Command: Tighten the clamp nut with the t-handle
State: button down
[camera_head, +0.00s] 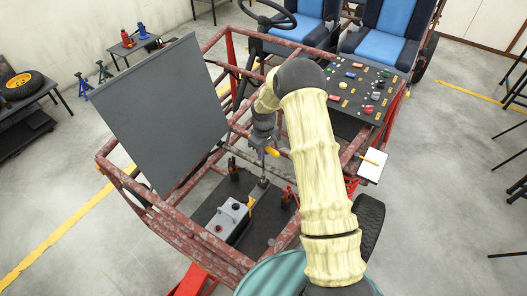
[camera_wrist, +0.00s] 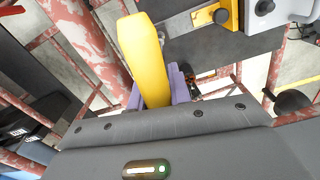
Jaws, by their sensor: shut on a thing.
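My gripper (camera_head: 264,146) is inside the front of the red kart frame, above the dark floor panel. It is shut on the yellow handle of the t-handle (camera_head: 272,152). In the wrist view the t-handle (camera_wrist: 145,55) fills the space between the purple fingers of my gripper (camera_wrist: 160,92). A thin shaft (camera_head: 263,176) runs down from the handle toward the floor panel. A grey battery box (camera_head: 229,221) sits to the lower left, with a yellow clamp piece (camera_head: 251,202) beside it. The clamp piece (camera_wrist: 215,14) also shows in the wrist view. The nut itself is too small to tell.
Red frame tubes (camera_head: 178,228) surround the work area. A large grey panel (camera_head: 165,112) stands upright at its left. A dark board with small coloured parts (camera_head: 358,90) lies at the right, before the blue seats (camera_head: 384,40). My arm covers part of the right side.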

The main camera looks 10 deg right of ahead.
jog(key=shift+f+b, duration=0.65)
jog(key=shift+f, duration=0.25)
dwell(0.5)
